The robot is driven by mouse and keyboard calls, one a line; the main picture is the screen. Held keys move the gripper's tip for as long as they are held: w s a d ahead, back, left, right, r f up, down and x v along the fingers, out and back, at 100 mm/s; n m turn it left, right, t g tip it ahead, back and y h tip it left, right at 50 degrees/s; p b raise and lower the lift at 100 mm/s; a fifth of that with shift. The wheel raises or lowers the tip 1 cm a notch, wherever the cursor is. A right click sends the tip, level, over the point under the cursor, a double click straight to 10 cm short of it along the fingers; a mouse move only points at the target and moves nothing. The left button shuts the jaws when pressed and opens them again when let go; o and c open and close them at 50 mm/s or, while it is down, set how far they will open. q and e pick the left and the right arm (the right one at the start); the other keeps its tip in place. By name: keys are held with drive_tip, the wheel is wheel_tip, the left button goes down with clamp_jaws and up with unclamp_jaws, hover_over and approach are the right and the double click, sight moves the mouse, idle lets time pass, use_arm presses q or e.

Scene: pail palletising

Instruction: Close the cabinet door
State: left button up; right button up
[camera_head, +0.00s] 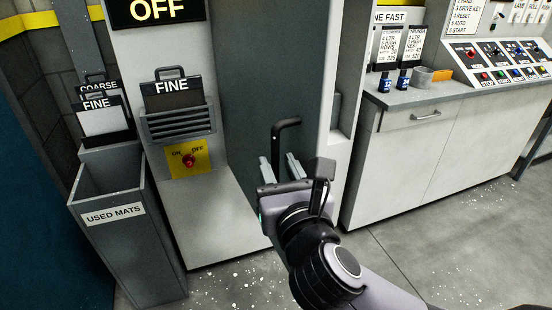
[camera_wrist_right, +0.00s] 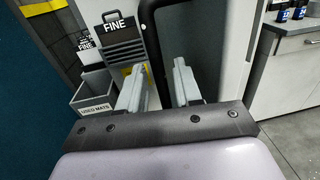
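The cabinet door (camera_head: 255,75) is the tall dark grey panel in the middle of the head view, with a light edge on its right; how far it stands open I cannot tell. It also shows in the right wrist view (camera_wrist_right: 205,40). A black bar handle (camera_head: 284,135) is on it, bent at the top; in the wrist view the handle (camera_wrist_right: 150,35) runs down between my fingers. My right gripper (camera_head: 281,167) is at the lower part of the handle. Its two grey fingers are apart, one on each side of the bar, with a gap visible. My left gripper is out of view.
Left of the door are a holder with a FINE mat (camera_head: 172,93), a yellow ON/OFF switch plate (camera_head: 188,159) and a USED MATS bin (camera_head: 115,235). Right are a white counter (camera_head: 430,155) and a control panel (camera_head: 500,62). Speckled grey floor is clear at the lower right.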

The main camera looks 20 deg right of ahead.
drive_tip(key=shift+w+d, duration=0.1)
drive_tip(key=shift+w, duration=0.85)
drive_tip(key=shift+c, duration=0.3)
clamp_jaws()
drive_tip(key=shift+d, duration=0.15)
